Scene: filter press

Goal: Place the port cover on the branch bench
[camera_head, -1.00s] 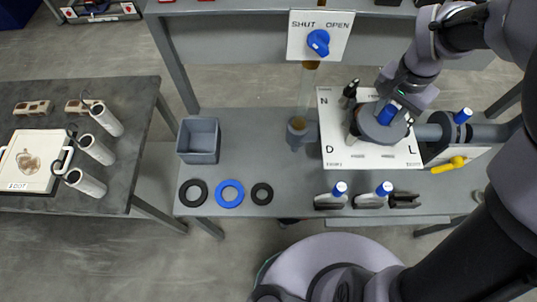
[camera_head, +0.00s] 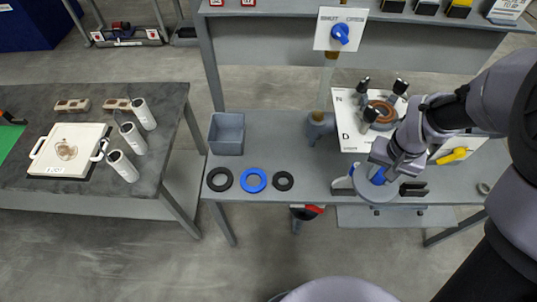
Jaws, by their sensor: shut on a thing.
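The port cover (camera_head: 374,193) is a round grey disc with a blue knob on top. My gripper (camera_head: 381,172) is shut on its knob and holds it by the front edge of the branch bench (camera_head: 290,157), in front of the white plate (camera_head: 347,136). The disc hides part of the small clamps below it; I cannot tell its height above the bench. The uncovered port (camera_head: 382,113) shows a brown inside and has dark swing bolts standing around it.
On the bench are a grey bin (camera_head: 227,134), a black ring (camera_head: 220,179), a blue ring (camera_head: 255,180) and a smaller black ring (camera_head: 284,181). A yellow lever (camera_head: 452,156) is at right.

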